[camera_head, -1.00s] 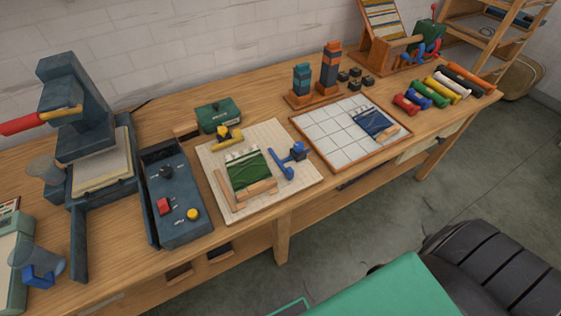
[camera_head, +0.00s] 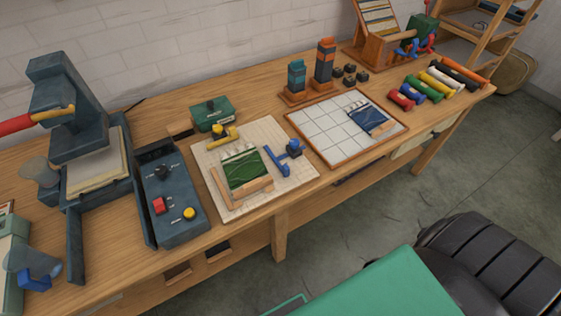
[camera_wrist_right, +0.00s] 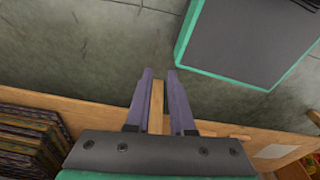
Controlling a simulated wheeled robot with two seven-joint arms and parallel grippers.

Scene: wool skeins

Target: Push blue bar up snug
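The blue bar (camera_head: 278,162), with an upright blue knob (camera_head: 293,148) at its far end, lies on the pale gridded board (camera_head: 225,214). It is just right of the green patterned piece (camera_head: 244,170), with a narrow gap between them. Wooden strips (camera_head: 246,191) border the green piece at its left and front. My right gripper (camera_wrist_right: 156,82) shows in the right wrist view, with its two purple fingers apart. A wooden strip shows between them, apparently a table leg beyond; they seem empty. My left gripper is not in view.
A yellow clamp (camera_head: 222,137) sits at the board's back edge, and a dark control box (camera_head: 174,205) stands left. A framed white grid tray (camera_head: 329,139) with a blue piece (camera_head: 369,121) lies right. Coloured rolls (camera_head: 422,89) lie farther right.

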